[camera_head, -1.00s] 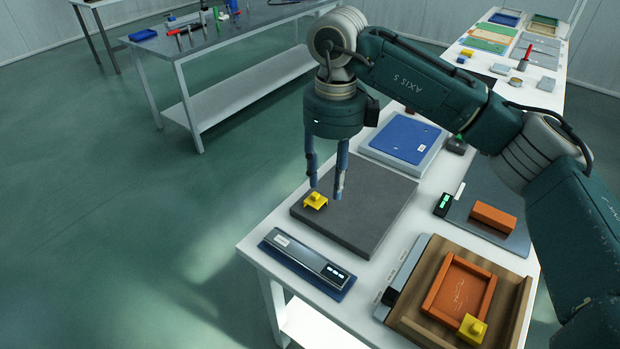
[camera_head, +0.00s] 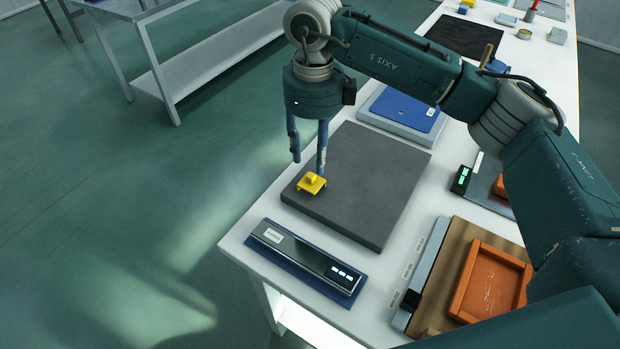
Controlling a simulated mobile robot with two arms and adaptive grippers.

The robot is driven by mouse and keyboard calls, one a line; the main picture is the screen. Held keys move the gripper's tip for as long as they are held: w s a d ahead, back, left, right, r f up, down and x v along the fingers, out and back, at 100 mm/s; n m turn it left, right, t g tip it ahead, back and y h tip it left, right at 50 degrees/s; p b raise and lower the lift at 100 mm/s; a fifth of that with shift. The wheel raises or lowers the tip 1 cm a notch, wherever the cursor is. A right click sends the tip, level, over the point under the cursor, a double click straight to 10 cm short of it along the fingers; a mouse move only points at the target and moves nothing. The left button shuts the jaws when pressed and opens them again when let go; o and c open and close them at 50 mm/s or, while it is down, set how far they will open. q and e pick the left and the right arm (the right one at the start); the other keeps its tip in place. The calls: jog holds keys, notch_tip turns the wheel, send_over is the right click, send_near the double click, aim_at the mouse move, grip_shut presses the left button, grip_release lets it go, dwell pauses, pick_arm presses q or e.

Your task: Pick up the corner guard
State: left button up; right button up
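The yellow corner guard (camera_head: 311,184) lies on the near left part of a dark grey slab (camera_head: 365,180) on the white table. My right gripper (camera_head: 308,167) hangs above it with its two blue fingers pointing down and apart. It is open and nothing is between the fingers. The right finger is just behind the guard in the picture; the left finger is up and left of it. I cannot tell whether a finger touches the guard. My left gripper is not in view.
A long grey device (camera_head: 305,260) lies on a blue mat in front of the slab. A blue panel (camera_head: 405,108) lies behind the slab. An orange framed panel (camera_head: 490,283) lies in a wooden fixture at right, partly hidden by my arm. Floor is clear at left.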

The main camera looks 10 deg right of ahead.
aim_at(311, 175)
jog(key=shift+s+f, duration=0.2)
jog(key=shift+f, duration=0.5)
jog(key=f, duration=0.2)
jog(key=w+f+p, duration=0.1)
jog(key=f, duration=0.1)
jog(key=shift+w+f+p, duration=0.1)
jog(key=shift+f+p, duration=0.05)
jog(key=shift+p, duration=0.15)
jog(key=shift+f, duration=0.55)
grip_shut()
